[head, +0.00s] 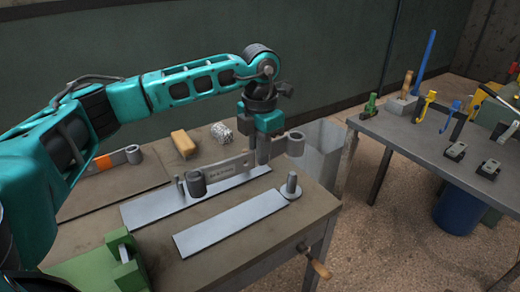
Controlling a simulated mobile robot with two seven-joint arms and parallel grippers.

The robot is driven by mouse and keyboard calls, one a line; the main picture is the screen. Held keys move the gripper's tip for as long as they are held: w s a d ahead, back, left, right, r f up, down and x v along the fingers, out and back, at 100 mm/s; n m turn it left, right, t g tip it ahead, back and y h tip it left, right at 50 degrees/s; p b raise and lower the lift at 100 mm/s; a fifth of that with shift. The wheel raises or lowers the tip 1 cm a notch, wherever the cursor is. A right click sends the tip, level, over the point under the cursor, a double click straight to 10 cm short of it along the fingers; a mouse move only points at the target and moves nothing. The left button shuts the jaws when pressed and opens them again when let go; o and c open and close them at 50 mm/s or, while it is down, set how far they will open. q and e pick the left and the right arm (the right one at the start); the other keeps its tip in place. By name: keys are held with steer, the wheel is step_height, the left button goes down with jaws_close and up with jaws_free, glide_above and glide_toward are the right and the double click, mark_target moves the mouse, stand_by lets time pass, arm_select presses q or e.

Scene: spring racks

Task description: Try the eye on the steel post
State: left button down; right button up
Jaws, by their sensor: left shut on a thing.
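My left gripper (262,152) is shut on a grey leaf (229,170) with a dark label, gripping it toward its right end. The leaf has a round eye (295,144) at its right end and another eye (196,184) at its left end. The steel post (291,185) stands upright on a round base at the right end of the near flat plate (230,224). In the head view the right eye appears above the post's top, with a gap between them. A thin pin (180,189) stands just left of the left eye. My right gripper is not in view.
Another flat plate (148,212) lies behind the near one. A tan block (183,143), a silver cylinder (222,132) and an orange-marked leaf (103,162) lie toward the back. A green clamp-like thing (122,255) is at the front left. A second table (405,135) holds hooks and small blocks.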

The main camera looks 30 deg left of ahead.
arm_select(q)
steer(key=b, duration=0.3)
glide_toward(260, 204)
steer(key=shift+f+b, duration=2.35)
steer(key=shift+f, duration=0.55)
stand_by(2.7)
steer(key=c, duration=1.1)
jaws_free()
steer(key=shift+f, duration=0.15)
steer(key=shift+r, duration=0.9)
step_height(260, 204, up, 10)
steer(key=shift+r+p, duration=0.15)
steer(key=shift+p, duration=0.35)
steer(key=shift+r, duration=0.55)
